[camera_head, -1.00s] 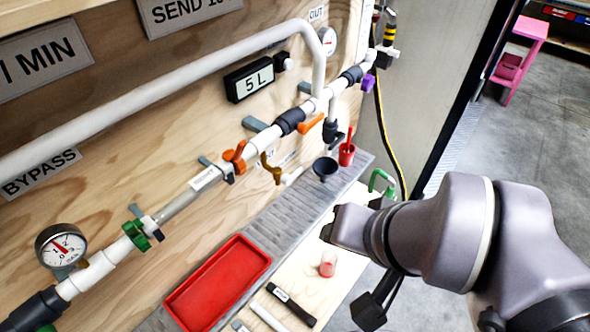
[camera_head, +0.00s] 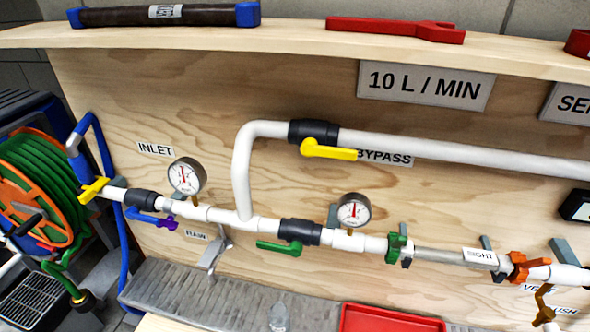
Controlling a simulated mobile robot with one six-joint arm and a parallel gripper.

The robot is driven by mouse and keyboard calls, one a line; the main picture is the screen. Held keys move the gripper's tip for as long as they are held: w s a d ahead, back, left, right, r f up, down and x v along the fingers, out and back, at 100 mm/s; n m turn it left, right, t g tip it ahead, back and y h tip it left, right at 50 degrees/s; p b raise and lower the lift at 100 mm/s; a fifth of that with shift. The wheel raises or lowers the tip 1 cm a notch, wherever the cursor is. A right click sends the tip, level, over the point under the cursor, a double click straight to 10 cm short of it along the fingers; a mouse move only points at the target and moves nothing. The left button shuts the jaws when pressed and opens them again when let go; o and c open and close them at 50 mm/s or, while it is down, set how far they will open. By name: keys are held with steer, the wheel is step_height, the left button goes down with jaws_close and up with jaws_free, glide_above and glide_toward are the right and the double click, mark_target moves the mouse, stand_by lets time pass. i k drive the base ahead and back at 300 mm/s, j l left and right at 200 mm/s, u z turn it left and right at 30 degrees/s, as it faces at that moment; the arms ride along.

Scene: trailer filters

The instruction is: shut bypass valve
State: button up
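The bypass valve (camera_head: 313,131) has a black body on the upper white pipe (camera_head: 440,149), left of the BYPASS label (camera_head: 394,157). Its yellow lever handle (camera_head: 329,150) points right and lies roughly along the pipe, just in front of it. The label is partly covered by the pipe and lever. My gripper and arm are not in this view, so whether the gripper is open or shut is hidden.
Below runs the main pipe with a green-handled valve (camera_head: 280,247), gauges (camera_head: 353,210) and an orange clamp (camera_head: 520,267). A hose reel (camera_head: 38,190) stands left. A shelf with a red wrench (camera_head: 395,29) overhangs. A red tray (camera_head: 385,320) lies below.

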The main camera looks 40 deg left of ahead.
mark_target(310, 148)
steer(key=u, duration=1.6)
steer(key=i+j+z, duration=0.1)
steer(key=j, duration=0.8)
steer(key=i+j+z, duration=0.1)
steer(key=j, duration=0.8)
